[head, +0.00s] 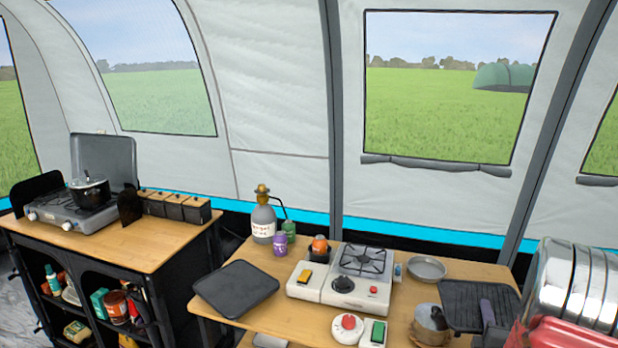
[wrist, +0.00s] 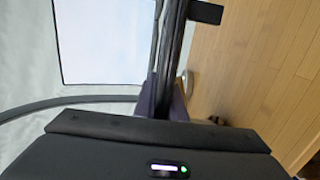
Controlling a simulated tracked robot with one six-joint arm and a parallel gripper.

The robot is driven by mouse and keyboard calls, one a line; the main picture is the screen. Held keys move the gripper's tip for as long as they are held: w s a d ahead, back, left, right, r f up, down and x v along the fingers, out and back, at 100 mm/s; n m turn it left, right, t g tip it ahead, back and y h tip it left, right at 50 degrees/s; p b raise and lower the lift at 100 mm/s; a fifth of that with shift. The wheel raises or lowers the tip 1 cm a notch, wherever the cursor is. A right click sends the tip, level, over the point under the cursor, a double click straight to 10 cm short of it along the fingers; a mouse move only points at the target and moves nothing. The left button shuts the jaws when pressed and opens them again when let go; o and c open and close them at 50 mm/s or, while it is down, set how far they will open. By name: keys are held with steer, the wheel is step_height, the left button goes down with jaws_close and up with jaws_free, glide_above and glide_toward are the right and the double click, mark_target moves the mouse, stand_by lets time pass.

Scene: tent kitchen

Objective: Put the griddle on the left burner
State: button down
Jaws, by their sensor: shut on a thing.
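The griddle (head: 466,304) is a dark ridged plate at the right end of the near table in the head view. My gripper (head: 487,314) is shut on its near right side. In the wrist view the griddle (wrist: 178,45) is nearly edge-on, a dark band between the purple fingers of my gripper (wrist: 165,98). I cannot tell whether it touches the table. A grey stove (head: 70,212) with an open lid stands on the left cabinet.
Spice boxes (head: 175,206) stand beside the left stove. The cabinet's front top (head: 125,240) is clear.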

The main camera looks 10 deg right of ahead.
steer(key=w+a, duration=0.2)
steer(key=a, duration=0.1)
steer(key=w+a+n+t+y, duration=0.1)
steer(key=w+a, duration=0.1)
steer(key=a, duration=0.2)
steer(key=w+a+r+y, duration=0.1)
steer(key=w+a, duration=0.2)
steer(key=shift+a+n, duration=0.25)
steer(key=shift+n, duration=0.05)
steer(key=w+a+r+n+t+y, duration=0.1)
steer(key=w+a+n+y, duration=0.1)
steer(key=a, duration=1.5)
steer(key=w+a+r+n+t+y, duration=0.1)
steer(key=w+a+n+y, duration=0.2)
steer(key=a, duration=1.4)
steer(key=w+y, duration=0.1)
steer(key=y, duration=0.1)
steer(key=shift+w+a+r+y, duration=0.2)
steer(key=shift+w+y, duration=0.05)
steer(key=shift+y, duration=0.15)
steer(key=shift+r, duration=0.2)
steer(key=s+f, duration=0.5)
steer(key=f, duration=0.1)
steer(key=shift+f, duration=0.35)
